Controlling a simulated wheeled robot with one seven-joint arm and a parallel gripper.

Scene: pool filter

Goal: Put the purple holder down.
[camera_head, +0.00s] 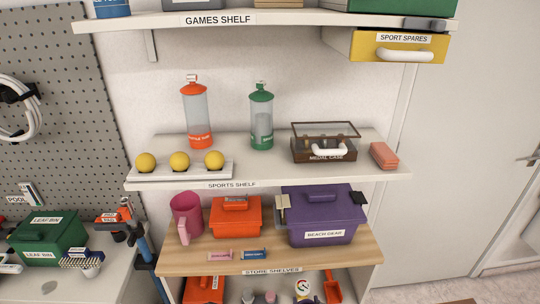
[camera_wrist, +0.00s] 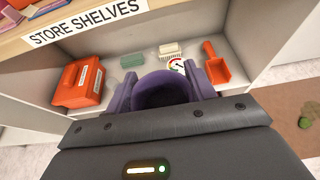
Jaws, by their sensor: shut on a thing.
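In the wrist view my gripper (camera_wrist: 161,84) is shut on the purple holder (camera_wrist: 160,94), a rounded, cup-like piece between the two fingers. The wrist housing hides its lower part. The holder shows in front of the opening of the lowest store shelf; I cannot tell whether it touches anything there. I cannot make out my gripper or the holder in the head view.
The lower shelf bears an orange box (camera_wrist: 80,84), a green block (camera_wrist: 132,60), a white brush (camera_wrist: 170,49), a round gauge (camera_wrist: 177,66) and an orange scoop (camera_wrist: 216,66). Above, the wooden shelf (camera_head: 190,258) bears a purple beach gear box (camera_head: 325,218).

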